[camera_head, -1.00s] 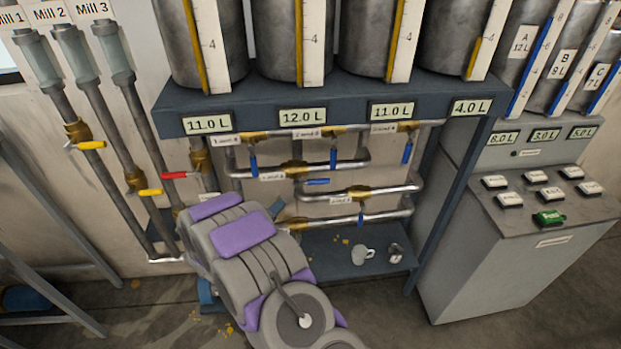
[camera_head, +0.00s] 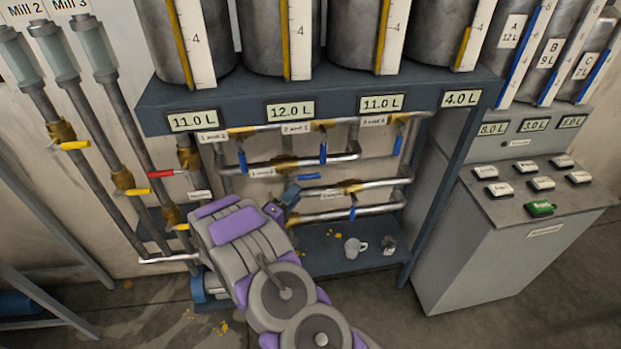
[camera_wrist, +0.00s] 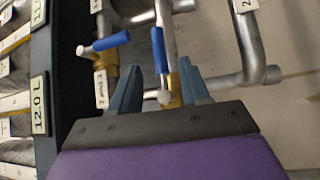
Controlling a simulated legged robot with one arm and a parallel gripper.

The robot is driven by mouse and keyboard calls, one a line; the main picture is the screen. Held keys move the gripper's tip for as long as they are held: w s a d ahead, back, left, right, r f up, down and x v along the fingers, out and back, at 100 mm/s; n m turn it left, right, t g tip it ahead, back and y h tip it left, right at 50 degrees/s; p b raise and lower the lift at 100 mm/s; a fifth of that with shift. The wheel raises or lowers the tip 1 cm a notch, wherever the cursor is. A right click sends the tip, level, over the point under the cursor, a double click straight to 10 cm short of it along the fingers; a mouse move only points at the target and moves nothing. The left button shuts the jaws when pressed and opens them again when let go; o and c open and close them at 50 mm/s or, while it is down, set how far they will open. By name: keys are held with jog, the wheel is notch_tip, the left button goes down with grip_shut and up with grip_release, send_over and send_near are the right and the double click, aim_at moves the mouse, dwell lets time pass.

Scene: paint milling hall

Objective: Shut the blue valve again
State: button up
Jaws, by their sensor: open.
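Several blue valve handles are on the pipe rack. One blue handle (camera_head: 307,176) lies horizontal along the middle pipes, unlike the hanging ones around it. In the wrist view this handle (camera_wrist: 160,50) appears between the two fingertips of my open gripper (camera_wrist: 158,66), with its pivot close to the fingers. I cannot tell whether the fingers touch it. A second blue handle (camera_wrist: 110,42) is just left of it there; in the head view it hangs down (camera_head: 323,150). My gripper (camera_head: 290,193) is partly hidden by my arm in the head view.
Other blue handles hang at the left (camera_head: 243,160), right (camera_head: 397,143) and lower pipe (camera_head: 352,212). A red handle (camera_head: 160,174) and yellow handles (camera_head: 75,145) are on the mill pipes. A mug (camera_head: 355,247) stands on the low shelf (camera_head: 330,262). A button console (camera_head: 520,230) stands right.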

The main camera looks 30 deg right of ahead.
aim_at(311, 177)
jog(key=b+x, duration=0.1)
jog(key=x, duration=0.8)
jog(key=shift+w+d, duration=0.15)
jog(key=shift+d, duration=0.1)
jog(key=shift+c, duration=0.2)
grip_shut()
